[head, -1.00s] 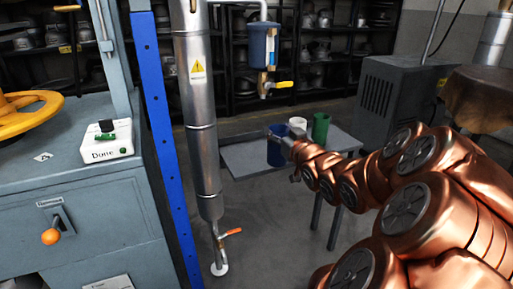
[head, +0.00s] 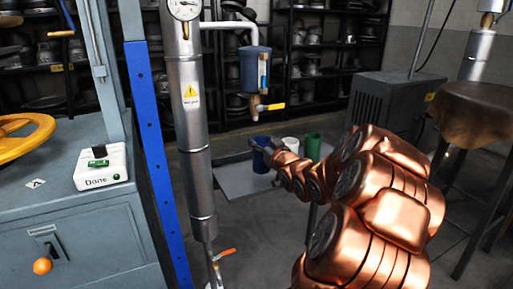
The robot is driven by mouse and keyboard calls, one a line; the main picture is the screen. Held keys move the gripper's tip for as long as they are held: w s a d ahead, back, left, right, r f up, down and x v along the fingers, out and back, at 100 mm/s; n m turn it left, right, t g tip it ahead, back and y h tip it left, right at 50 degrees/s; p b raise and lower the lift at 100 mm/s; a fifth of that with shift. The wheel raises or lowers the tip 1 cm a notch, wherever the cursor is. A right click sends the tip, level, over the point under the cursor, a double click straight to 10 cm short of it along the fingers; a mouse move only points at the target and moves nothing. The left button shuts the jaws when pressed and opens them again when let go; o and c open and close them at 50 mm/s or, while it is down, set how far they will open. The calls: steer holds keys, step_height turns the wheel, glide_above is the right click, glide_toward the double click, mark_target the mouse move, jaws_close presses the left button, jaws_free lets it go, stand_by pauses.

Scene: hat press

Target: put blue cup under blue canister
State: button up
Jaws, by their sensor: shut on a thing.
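The blue cup (head: 261,155) is at the left side of the small grey table, below the blue canister. My gripper (head: 271,152) is at the cup's right side and shut on it; its fingertips are small and partly hidden by my copper arm. The blue canister (head: 254,70) hangs from a white pipe on the metal column, with a yellow-handled tap (head: 266,106) at its bottom. The cup appears roughly beneath this tap in the picture; I cannot tell the depth between them. Whether the cup touches the table is unclear.
A white cup (head: 289,144) and a green cup (head: 312,146) stand on the grey table (head: 232,181), right of the blue cup. The metal column (head: 191,130) and blue post (head: 152,150) stand to the left.

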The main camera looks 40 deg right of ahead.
steer(key=x, duration=0.5)
steer(key=shift+w+d+f+b, duration=0.25)
steer(key=shift+d+f+b, duration=0.1)
steer(key=shift+d, duration=0.2)
steer(key=shift+f+b, duration=0.65)
steer(key=shift+f, duration=1)
steer(key=shift+f, duration=0.1)
